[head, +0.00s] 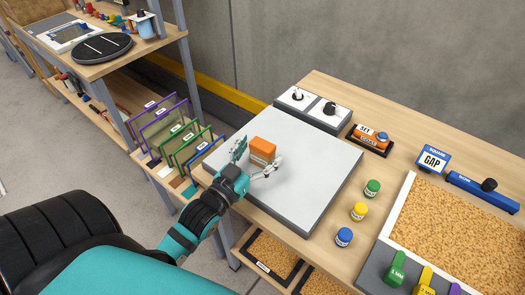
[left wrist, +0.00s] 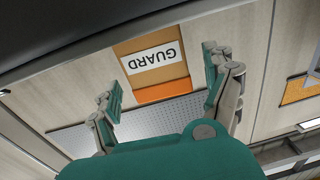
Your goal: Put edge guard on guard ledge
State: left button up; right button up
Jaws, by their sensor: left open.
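The edge guard (head: 262,149) looks like an orange block with a pale label, at the near part of a grey plate in the head view. In the left wrist view an orange-brown piece with an upside-down GUARD label (left wrist: 153,57) lies between the fingertips. My left gripper (head: 257,153) is open, with one finger on each side of the orange block. It also shows open in the left wrist view (left wrist: 162,75), and I cannot tell if the fingers touch the piece. I cannot make out the guard ledge for certain. My right gripper is not in view.
The grey plate (head: 310,165) is mostly clear. Framed panels (head: 180,140) stand in a rack at left.

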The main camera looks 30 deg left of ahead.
pick_arm(q)
jog(key=shift+w, duration=0.4)
jog(key=shift+s, duration=0.1)
jog(key=c, duration=1.2)
jog(key=shift+c, duration=0.3)
jog(key=shift+r, duration=0.15)
